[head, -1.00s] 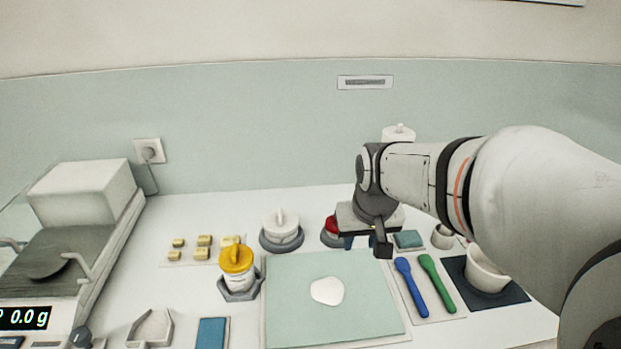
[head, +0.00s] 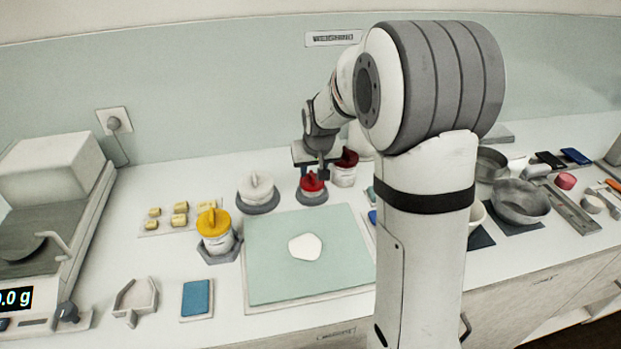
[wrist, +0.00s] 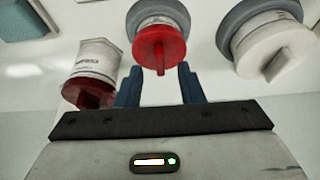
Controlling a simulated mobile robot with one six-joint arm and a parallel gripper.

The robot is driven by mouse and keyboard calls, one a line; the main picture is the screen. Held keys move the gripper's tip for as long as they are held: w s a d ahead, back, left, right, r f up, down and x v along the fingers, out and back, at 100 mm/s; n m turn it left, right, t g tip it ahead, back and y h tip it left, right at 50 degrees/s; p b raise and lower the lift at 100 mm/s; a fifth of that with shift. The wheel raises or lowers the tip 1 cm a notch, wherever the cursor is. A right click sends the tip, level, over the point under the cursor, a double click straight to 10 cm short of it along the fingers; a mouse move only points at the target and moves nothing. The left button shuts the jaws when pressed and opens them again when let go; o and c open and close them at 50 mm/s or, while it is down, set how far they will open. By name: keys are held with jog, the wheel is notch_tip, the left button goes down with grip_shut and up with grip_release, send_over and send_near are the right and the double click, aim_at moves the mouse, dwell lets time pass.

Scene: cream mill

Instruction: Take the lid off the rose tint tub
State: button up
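A tub with a bright red lid (head: 312,183) sits in a grey round holder (head: 312,198) behind the green mat. The wrist view shows this red lid (wrist: 160,46), with its upright tab, straight ahead of my fingers. A second tub with a darker red lid (head: 346,158) stands behind it to the right; it also shows at left in the wrist view (wrist: 90,92). I cannot read which one is labelled rose tint. My gripper (wrist: 160,74) is open and empty. In the head view, my gripper (head: 318,176) is just above the bright red lid.
A white-lidded tub (head: 257,188) stands close by, left of the bright red one. A yellow-lidded tub (head: 215,228) is further left and nearer. The green mat (head: 270,270) holds a white piece. Bowls (head: 522,200) stand at right; my arm hides part of the counter.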

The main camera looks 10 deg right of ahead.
jog(key=shift+x, duration=1.05)
grip_shut()
